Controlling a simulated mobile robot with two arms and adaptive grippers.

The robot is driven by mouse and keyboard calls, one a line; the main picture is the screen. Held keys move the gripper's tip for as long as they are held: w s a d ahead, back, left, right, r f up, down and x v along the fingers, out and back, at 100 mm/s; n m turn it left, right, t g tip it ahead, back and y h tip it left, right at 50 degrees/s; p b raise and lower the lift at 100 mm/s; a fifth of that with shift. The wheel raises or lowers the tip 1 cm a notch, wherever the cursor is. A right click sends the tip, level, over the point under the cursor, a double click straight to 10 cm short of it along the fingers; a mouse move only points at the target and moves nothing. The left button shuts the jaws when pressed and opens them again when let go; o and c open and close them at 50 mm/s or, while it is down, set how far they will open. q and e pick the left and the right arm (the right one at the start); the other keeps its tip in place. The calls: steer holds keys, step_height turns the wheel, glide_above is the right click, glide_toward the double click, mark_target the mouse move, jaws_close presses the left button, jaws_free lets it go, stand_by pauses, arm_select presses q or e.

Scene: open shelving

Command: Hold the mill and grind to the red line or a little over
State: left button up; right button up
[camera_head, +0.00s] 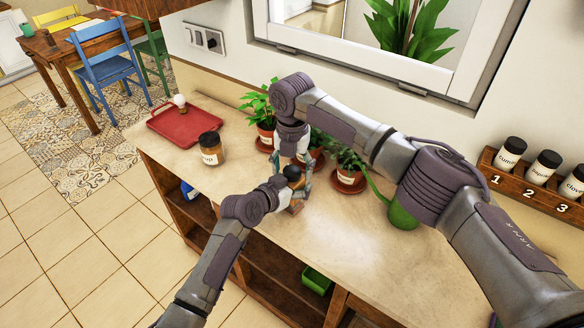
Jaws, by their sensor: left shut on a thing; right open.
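The mill (292,172) stands on the counter near its front edge, with a dark rounded top and a wooden lower part. My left gripper (284,187) comes in from the left and is shut on the mill. My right gripper (302,172) points down over the mill's top from behind, its fingers open around or beside it; the overlap hides whether they touch. The mill's middle is mostly hidden by the grippers. I cannot make out a red line.
A labelled jar (211,149) and a red tray (187,123) stand left on the counter (255,205). Potted plants (347,178) stand close behind and right of the mill, then a green can (402,215). A numbered rack (540,189) holds jars at far right.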

steer(key=c, duration=1.1)
steer(key=shift+c, duration=0.2)
steer(key=shift+m, duration=0.4)
steer(key=m, duration=1.1)
steer(key=shift+m, duration=0.4)
steer(key=o, duration=1.1)
